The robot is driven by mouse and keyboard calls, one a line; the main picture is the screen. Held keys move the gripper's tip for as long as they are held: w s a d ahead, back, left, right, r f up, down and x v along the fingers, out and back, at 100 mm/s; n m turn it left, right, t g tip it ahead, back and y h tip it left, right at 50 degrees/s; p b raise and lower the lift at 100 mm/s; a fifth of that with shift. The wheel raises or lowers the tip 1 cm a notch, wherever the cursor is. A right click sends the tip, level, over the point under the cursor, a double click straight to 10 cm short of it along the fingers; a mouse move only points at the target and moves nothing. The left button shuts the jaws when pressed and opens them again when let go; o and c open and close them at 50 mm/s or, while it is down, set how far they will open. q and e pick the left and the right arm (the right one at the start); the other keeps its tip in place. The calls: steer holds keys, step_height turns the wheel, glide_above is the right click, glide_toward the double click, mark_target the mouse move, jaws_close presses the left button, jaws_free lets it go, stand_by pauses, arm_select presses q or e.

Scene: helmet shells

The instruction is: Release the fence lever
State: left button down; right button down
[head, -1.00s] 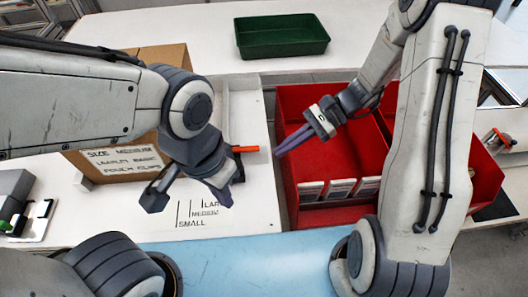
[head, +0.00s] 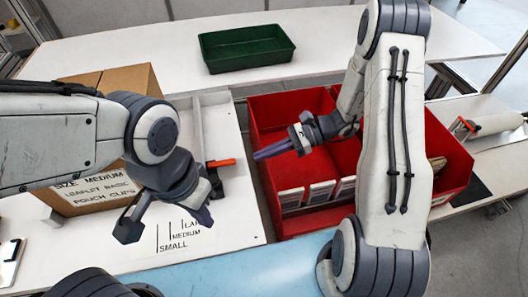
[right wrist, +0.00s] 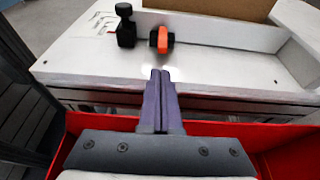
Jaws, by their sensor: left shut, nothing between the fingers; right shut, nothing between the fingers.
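The fence lever (head: 222,162) has an orange handle and sits on the white board, beside the fence. It points to the right in the head view. In the right wrist view the lever (right wrist: 164,40) shows its orange end toward the camera, beyond the fingertips. My right gripper (head: 257,156) is shut and empty, over the left edge of the red bins, to the right of the lever and apart from it. Its purple fingers show together in the right wrist view (right wrist: 161,75). My left gripper (head: 206,216) is shut and empty, tilted down over the printed size marks. The left wrist hides part of the board.
Red bins (head: 254,108) with white cards stand right of the board. A cardboard box (head: 150,84) with a label stands at left. A green tray (head: 246,65) lies on the back table. A black upright part (right wrist: 126,32) stands left of the lever in the right wrist view.

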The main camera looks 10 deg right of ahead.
mark_target(241, 168)
steer(key=x, duration=0.7)
